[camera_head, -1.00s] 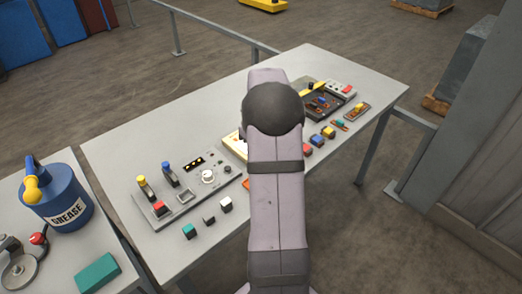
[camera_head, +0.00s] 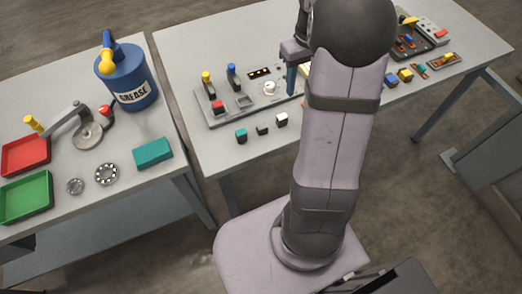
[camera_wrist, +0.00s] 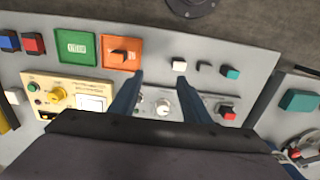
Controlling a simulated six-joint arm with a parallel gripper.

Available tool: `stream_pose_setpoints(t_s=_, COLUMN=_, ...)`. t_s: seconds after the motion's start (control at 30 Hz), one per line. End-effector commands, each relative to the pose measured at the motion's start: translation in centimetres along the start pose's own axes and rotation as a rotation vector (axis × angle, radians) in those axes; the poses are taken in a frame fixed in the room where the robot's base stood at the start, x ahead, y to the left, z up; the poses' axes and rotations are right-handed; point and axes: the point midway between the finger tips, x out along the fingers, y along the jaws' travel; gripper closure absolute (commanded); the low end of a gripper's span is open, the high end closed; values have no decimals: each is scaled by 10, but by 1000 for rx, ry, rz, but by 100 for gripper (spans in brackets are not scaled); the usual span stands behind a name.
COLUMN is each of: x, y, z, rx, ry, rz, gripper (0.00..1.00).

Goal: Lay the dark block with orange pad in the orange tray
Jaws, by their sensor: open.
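The orange tray (camera_wrist: 136,44) lies flat on the grey table in the wrist view, left of my gripper's fingers. The dark block with orange pad (camera_wrist: 119,57) appears to lie inside it, its orange face showing. My gripper (camera_wrist: 158,98) is open, with its two blue fingers spread apart and nothing between them. The fingers are over the control panel side of the table, apart from the block. In the head view, part of a blue finger (camera_head: 291,80) shows beside my arm, which hides the tray and block.
A green tray (camera_wrist: 75,47) is beside the orange one. Red (camera_wrist: 33,43) and blue (camera_wrist: 9,41) blocks lie farther left; white (camera_wrist: 179,65), black and teal (camera_wrist: 231,73) blocks lie right. A panel with levers (camera_head: 215,107) and a blue grease can (camera_head: 128,82) stand nearby.

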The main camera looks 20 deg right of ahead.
Motion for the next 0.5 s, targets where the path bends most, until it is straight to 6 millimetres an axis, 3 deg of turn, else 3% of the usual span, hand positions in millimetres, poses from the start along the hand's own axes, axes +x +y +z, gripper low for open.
stream_pose_setpoints(t_s=0.03, x=1, y=-29, z=7, rx=-12, ry=0, rz=0, gripper=57)
stream_pose_setpoints(t_s=0.2, x=14, y=-111, z=44, rx=-12, ry=3, rz=1, gripper=57)
stream_pose_setpoints(t_s=0.33, x=27, y=-156, z=82, rx=-10, ry=2, rz=1, gripper=57)
stream_pose_setpoints(t_s=0.5, x=41, y=-187, z=122, rx=-3, ry=3, rz=1, gripper=57)
